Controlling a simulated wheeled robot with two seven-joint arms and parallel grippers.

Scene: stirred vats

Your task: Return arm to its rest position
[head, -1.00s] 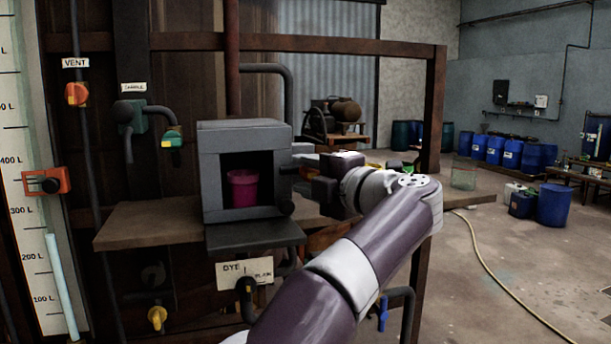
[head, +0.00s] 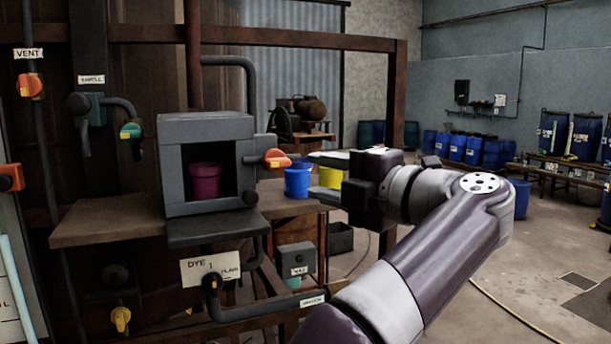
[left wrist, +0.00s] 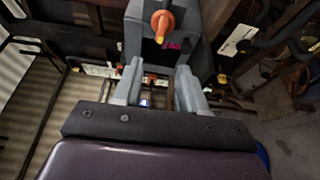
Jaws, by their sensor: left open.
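My left arm (head: 405,270) reaches up from the bottom of the head view and bends back left at its far end. Its gripper (head: 320,176) is open and empty, to the right of the grey box. In the left wrist view its two grey fingers (left wrist: 158,75) stand apart with nothing held between them. The grey box (head: 205,128) stands on a wooden shelf with its front open and a magenta cup (head: 206,182) inside. An orange handle (head: 277,159) sits on the box's right side, apart from the fingers. My right gripper is not in view.
A blue bucket (head: 298,180) and a yellow bucket (head: 331,176) stand behind and near the gripper. A rusty frame post (head: 398,100) rises behind my arm. Pipes and valves cover the left. Open floor (head: 540,270) lies to the right, with blue barrels (head: 475,150) beyond.

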